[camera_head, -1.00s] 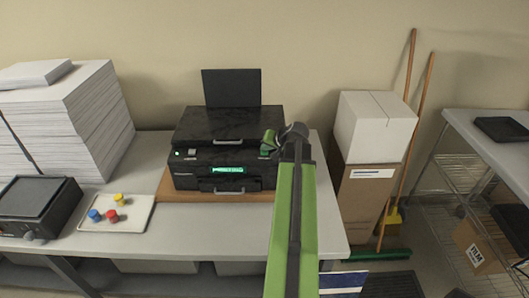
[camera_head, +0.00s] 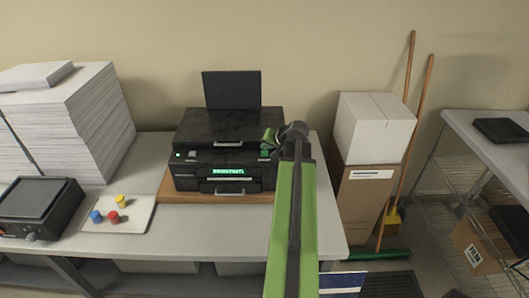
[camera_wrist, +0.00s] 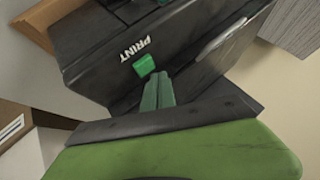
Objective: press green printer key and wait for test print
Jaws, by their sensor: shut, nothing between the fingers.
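The black printer (camera_head: 228,129) stands on the table with its rear tray raised and a lit green display (camera_head: 228,171) on its front. The display text looks like "PRINTING", though it is small. In the wrist view the green key (camera_wrist: 144,65) sits on the printer's dark face beside the word PRINT. My gripper (camera_wrist: 156,82) is shut and empty, its green fingertips right at the key's lower edge; I cannot tell whether they touch it. In the head view my gripper (camera_head: 268,143) is at the printer's right front, and the arm hides the key. No printed sheet is clearly visible.
Tall paper stacks (camera_head: 70,110) and a dark device (camera_head: 40,200) stand at the left, near a tray (camera_head: 140,222) with red, blue and yellow pieces. Boxes (camera_head: 372,130) and brooms stand right of the table. The table front before the printer is clear.

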